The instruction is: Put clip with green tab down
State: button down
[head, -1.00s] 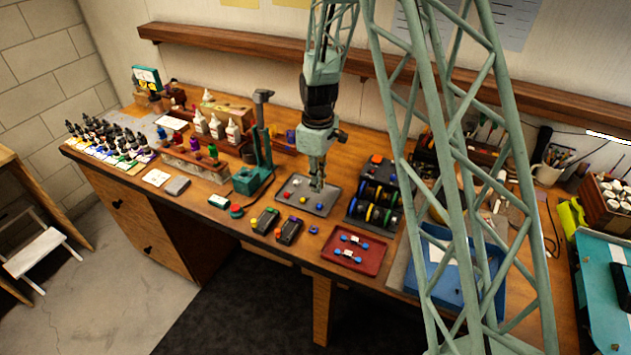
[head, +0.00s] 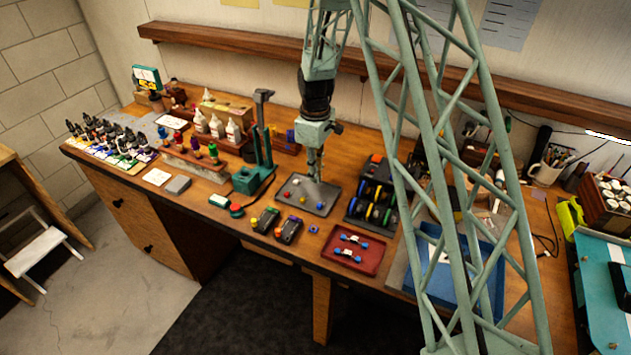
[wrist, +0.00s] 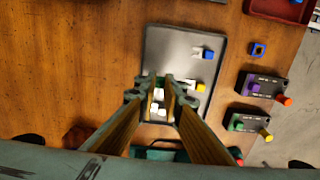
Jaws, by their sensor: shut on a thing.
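My gripper (wrist: 160,92) is over the grey tray (wrist: 178,45), with its fingertips close together on a small clip (wrist: 158,94). A bit of green shows between the fingertips; the fingers hide much of the clip. I cannot tell whether the clip touches the tray. In the head view my gripper (head: 315,177) is above the back part of the tray (head: 328,197). On the tray are a clip with a blue tab (wrist: 208,53), one with a yellow tab (wrist: 200,87) and one with a red tab (head: 288,194).
Two dark boxes with coloured knobs, one with a purple part (wrist: 262,87) and one green (wrist: 250,123), lie beside the tray. A red tray (head: 352,262) is in front. A rack of coloured spools (head: 372,200) stands right of the tray, a green press (head: 250,178) left.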

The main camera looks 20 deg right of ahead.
jog(key=shift+s+f, duration=0.1)
jog(key=shift+f, duration=1.5)
jog(key=shift+f, duration=0.1)
jog(key=c, duration=2.7)
grip_release()
jog(key=shift+c, duration=0.2)
notch_tip(320, 180, up, 11)
jog(key=shift+r, duration=0.65)
